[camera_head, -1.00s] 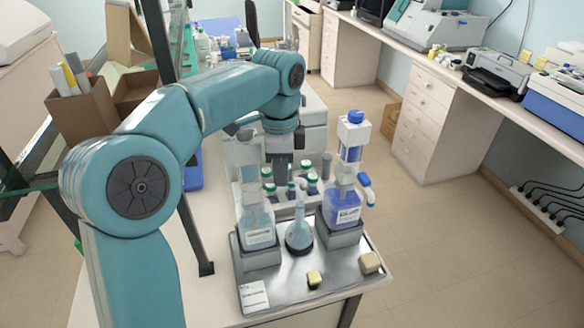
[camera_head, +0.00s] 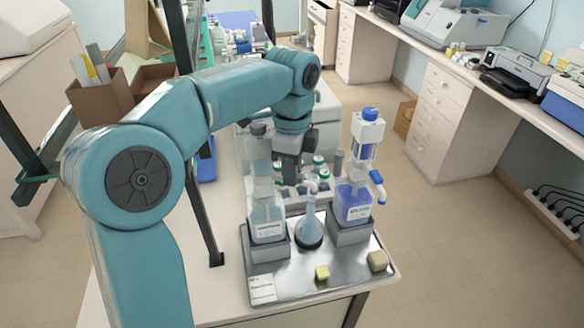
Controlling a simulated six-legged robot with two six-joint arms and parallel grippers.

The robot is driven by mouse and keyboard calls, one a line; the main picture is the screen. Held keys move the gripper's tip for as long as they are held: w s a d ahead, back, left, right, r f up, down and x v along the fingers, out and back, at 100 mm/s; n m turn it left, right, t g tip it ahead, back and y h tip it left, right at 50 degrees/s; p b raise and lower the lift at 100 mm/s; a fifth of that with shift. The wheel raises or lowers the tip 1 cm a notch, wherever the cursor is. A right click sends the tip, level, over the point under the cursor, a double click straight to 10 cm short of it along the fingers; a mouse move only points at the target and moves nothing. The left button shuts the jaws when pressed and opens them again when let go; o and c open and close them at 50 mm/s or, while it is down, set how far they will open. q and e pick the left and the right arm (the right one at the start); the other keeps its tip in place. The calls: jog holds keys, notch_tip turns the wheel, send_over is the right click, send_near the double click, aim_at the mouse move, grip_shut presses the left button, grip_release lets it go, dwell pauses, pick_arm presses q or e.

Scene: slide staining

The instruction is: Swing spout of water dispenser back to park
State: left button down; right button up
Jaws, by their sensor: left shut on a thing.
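The clear dispenser bottle with a white label (camera_head: 267,215), which I take for the water dispenser, stands upright in a grey holder at the left of the metal tray (camera_head: 310,287). Its grey top (camera_head: 260,129) shows above it. My left gripper (camera_head: 291,178) points down just behind and right of this bottle. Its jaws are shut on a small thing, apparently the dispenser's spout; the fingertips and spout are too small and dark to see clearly. My right gripper is out of view.
A round flask (camera_head: 309,232) stands mid-tray. A blue-liquid dispenser (camera_head: 353,200) with a blue nozzle (camera_head: 377,186) stands right of it. Several green-capped jars (camera_head: 319,163) are close behind my gripper.

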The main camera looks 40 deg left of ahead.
pick_arm(q)
jog(key=c, duration=1)
grip_release()
jog(key=shift+c, duration=0.2)
notch_tip(320, 180, up, 16)
jog(key=p, duration=0.4)
jog(key=shift+r, duration=0.2)
